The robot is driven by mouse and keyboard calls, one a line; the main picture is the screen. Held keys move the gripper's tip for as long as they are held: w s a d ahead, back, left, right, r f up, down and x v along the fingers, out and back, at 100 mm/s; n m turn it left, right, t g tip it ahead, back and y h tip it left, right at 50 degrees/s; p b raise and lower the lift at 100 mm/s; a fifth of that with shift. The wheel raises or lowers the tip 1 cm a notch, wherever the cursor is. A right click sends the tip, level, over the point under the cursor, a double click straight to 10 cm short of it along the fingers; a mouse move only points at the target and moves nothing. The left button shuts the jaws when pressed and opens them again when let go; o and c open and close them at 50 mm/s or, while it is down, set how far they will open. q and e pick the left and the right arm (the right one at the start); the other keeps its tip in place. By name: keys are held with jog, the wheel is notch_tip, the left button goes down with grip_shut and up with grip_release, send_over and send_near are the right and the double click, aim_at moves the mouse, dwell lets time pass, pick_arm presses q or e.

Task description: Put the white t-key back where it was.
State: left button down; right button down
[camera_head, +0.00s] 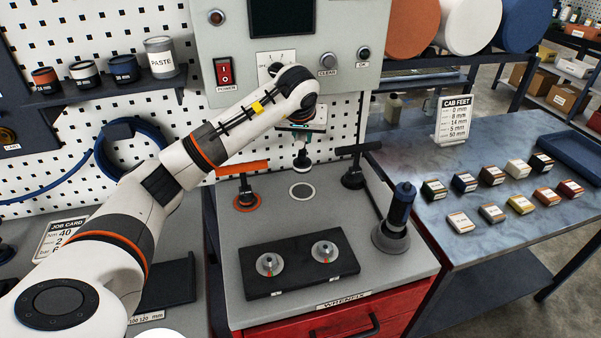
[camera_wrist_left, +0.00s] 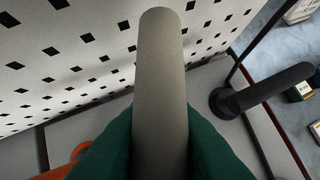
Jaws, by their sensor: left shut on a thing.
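My left gripper (camera_head: 302,128) is shut on the white t-key (camera_head: 302,160) and holds it above the trolley top. Its pale handle (camera_wrist_left: 160,85) lies between my green fingers in the left wrist view. The key's lower end hangs over a white ring mark (camera_head: 302,191), with a visible gap. An orange t-key (camera_head: 243,172) stands upright on an orange ring at the left. A black t-key (camera_head: 354,170) stands at the right; its handle also shows in the left wrist view (camera_wrist_left: 268,88). My right gripper is not in view.
A black plate (camera_head: 300,282) with two metal discs lies in front on the trolley top (camera_head: 225,230). A dark blue-topped tool (camera_head: 399,208) stands on a grey base at the right. The control panel (camera_head: 340,70) and pegboard are close behind.

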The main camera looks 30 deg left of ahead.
aim_at(302, 157)
pick_arm(q)
jog(key=f, duration=0.2)
jog(key=shift+s+d+f, duration=0.1)
jog(key=shift+s+f, duration=0.1)
jog(key=shift+f, duration=0.5)
notch_tip(302, 157, down, 4)
jog(key=shift+w+r+p, duration=0.15)
jog(key=shift+r+p, duration=0.1)
jog(key=shift+p, duration=0.4)
jog(key=shift+f, duration=0.3)
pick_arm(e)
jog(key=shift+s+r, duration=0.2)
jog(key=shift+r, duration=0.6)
pick_arm(q)
jog(key=shift+f, duration=0.15)
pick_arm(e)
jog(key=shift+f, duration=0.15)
pick_arm(q)
jog(key=c, duration=1.3)
grip_release()
